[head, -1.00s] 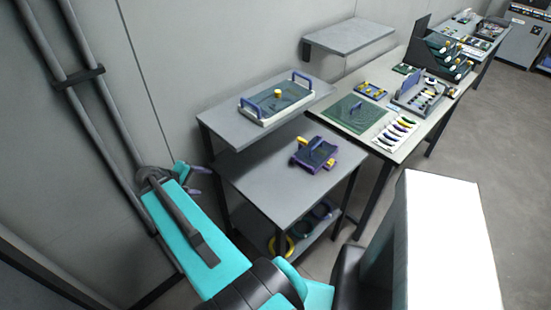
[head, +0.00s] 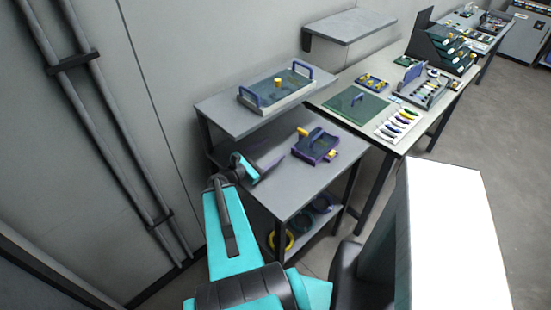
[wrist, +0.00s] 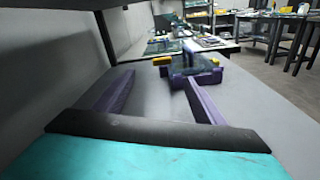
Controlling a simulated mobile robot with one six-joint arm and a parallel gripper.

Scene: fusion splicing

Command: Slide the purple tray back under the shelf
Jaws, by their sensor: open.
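The purple tray (head: 317,147) sits on the grey table (head: 290,195), in front of the raised shelf (head: 232,118). It has a dark inside, a blue handle and yellow parts at its ends. In the wrist view the tray (wrist: 192,72) lies ahead, just beyond the tip of my right finger. My gripper (head: 266,165) is over the left part of the table, to the left of the tray. In the wrist view my gripper (wrist: 155,88) shows two purple fingers spread wide with nothing between them. I cannot tell whether the right finger touches the tray.
A white-rimmed tray with blue handles (head: 276,88) stands on the shelf. Another table (head: 400,145) at right holds a green mat (head: 357,106) and coloured tools. Below the grey table, coils (head: 281,239) lie on a lower board. The front of the tabletop is clear.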

